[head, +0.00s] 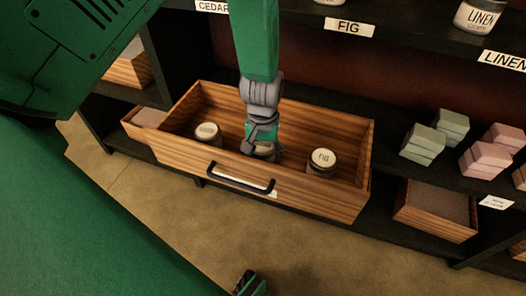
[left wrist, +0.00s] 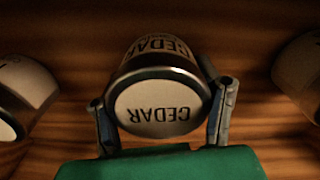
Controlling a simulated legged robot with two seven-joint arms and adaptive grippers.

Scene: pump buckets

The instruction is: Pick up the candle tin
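The candle tin, a jar with a pale CEDAR lid (left wrist: 158,108), stands in the pulled-out wooden drawer. In the head view the tin (head: 265,153) is partly hidden under my left gripper (head: 258,141), which reaches down from above. In the left wrist view the gripper's two grey fingers (left wrist: 163,115) stand on either side of the tin. The right finger bends in along the tin's body; the left fingertip is hidden. I cannot tell whether the fingers press on it. The tin appears to rest at drawer-floor level.
The drawer (head: 345,203) has wooden walls and a black front handle (head: 241,180). Another tin (head: 207,133) stands to the left and a FIG tin (head: 322,161) to the right. Shelves with green soap blocks (head: 423,144) and pink ones (head: 486,160) lie right. A dark shelf crosses above.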

